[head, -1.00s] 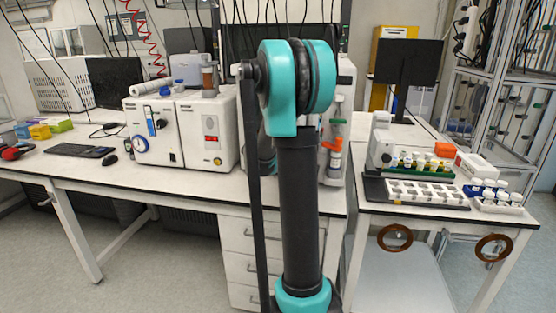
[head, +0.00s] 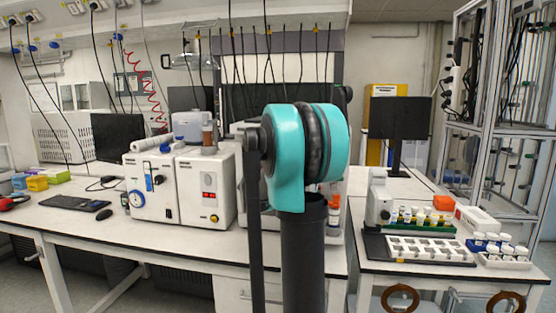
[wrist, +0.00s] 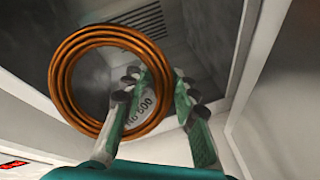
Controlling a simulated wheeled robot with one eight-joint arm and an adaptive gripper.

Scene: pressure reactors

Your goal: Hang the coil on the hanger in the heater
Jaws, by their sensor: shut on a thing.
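The coil (wrist: 66,95), a ring of several copper-brown turns, shows large in the wrist view, face-on to the camera. My gripper (wrist: 158,80) has green and grey fingers, closed on the coil at its right side. Ahead is a dark grey open chamber (wrist: 92,68) with a slotted grille (wrist: 145,18) and pale walls at the sides; it looks like the heater's inside. I cannot make out the hanger. A grey plate with printed marks shows through the ring, partly covered by the fingers. In the head view my arm hides the gripper and the held coil.
Two more brown coils hang at the right table's front, one left (head: 401,287) and one right (head: 506,293). White instruments (head: 208,185) stand on the left bench. A vial rack (head: 432,250) is on the right table. A pale wall (wrist: 285,100) stands close right of my gripper.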

